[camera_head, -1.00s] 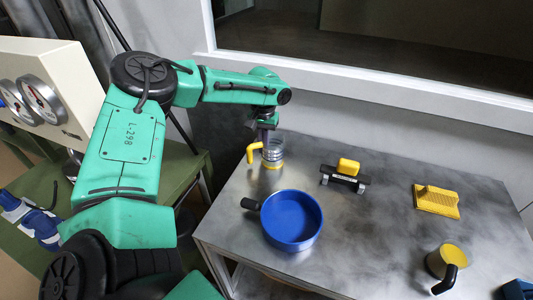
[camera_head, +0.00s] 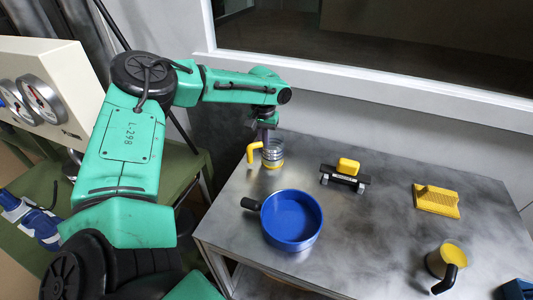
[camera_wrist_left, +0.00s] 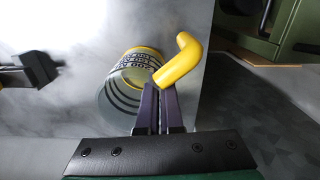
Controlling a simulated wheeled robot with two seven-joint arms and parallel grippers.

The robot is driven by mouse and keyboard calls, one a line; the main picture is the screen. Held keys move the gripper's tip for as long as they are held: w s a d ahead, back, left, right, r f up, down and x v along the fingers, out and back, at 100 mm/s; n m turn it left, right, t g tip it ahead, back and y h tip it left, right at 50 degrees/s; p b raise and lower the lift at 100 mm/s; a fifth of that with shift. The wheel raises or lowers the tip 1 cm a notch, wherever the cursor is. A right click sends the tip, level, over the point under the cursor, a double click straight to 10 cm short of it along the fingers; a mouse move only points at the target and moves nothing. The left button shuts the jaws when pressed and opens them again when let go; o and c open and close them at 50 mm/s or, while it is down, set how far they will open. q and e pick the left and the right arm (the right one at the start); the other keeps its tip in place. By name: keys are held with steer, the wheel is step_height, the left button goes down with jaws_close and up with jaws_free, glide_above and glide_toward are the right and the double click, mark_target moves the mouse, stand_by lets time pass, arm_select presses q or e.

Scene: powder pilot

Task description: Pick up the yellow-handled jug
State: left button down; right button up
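The yellow-handled jug (camera_head: 273,158) is clear with dark bands and a yellow base. It stands upright at the back left of the metal table, its yellow handle (camera_head: 253,152) pointing left. In the left wrist view the jug (camera_wrist_left: 122,88) shows its printed scale, with the handle (camera_wrist_left: 181,62) just beyond the fingertips. The fingertips' contact is partly hidden. My right gripper is out of view.
A blue pan (camera_head: 292,220) with a black handle stands in front of the jug. A black-and-yellow tool (camera_head: 345,174), a yellow brush-like block (camera_head: 437,200) and a yellow mug (camera_head: 446,261) are to the right. A wall and window sill run behind the table.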

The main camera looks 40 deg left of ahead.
arm_select(q)
steer(key=shift+r, duration=0.15)
stand_by(0.5)
step_height(320, 180, up, 20)
stand_by(1.2)
